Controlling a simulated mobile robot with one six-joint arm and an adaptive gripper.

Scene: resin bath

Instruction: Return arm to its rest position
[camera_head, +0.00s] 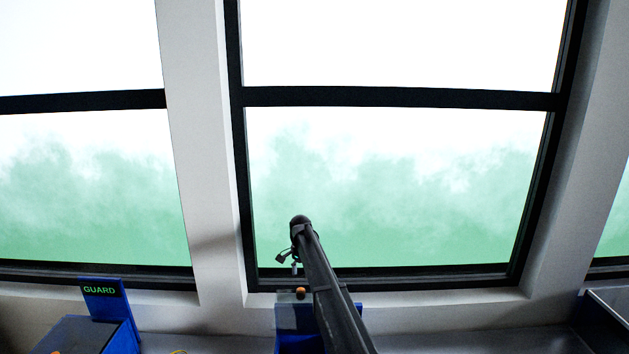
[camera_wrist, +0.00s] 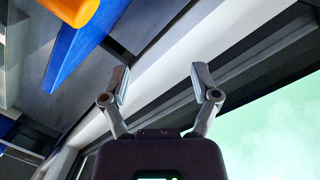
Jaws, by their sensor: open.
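My gripper (camera_wrist: 161,84) is open, with its two fingers spread apart and nothing between them in the wrist view. In the head view my arm rises from the bottom centre in front of the window, and my gripper (camera_head: 288,262) hangs small at the left of its far end. It is above a blue bin (camera_head: 298,342) that my arm partly covers. A small orange piece (camera_head: 300,290) shows just below the gripper in the head view. In the wrist view an orange rounded thing (camera_wrist: 72,8) is at the top left, apart from the fingers.
A blue stand with a GUARD sign (camera_head: 100,290) is at the lower left. A dark-framed window (camera_head: 400,98) with pale pillars fills the back. A dark open box (camera_head: 605,322) is at the lower right. The grey counter (camera_head: 480,342) between is clear.

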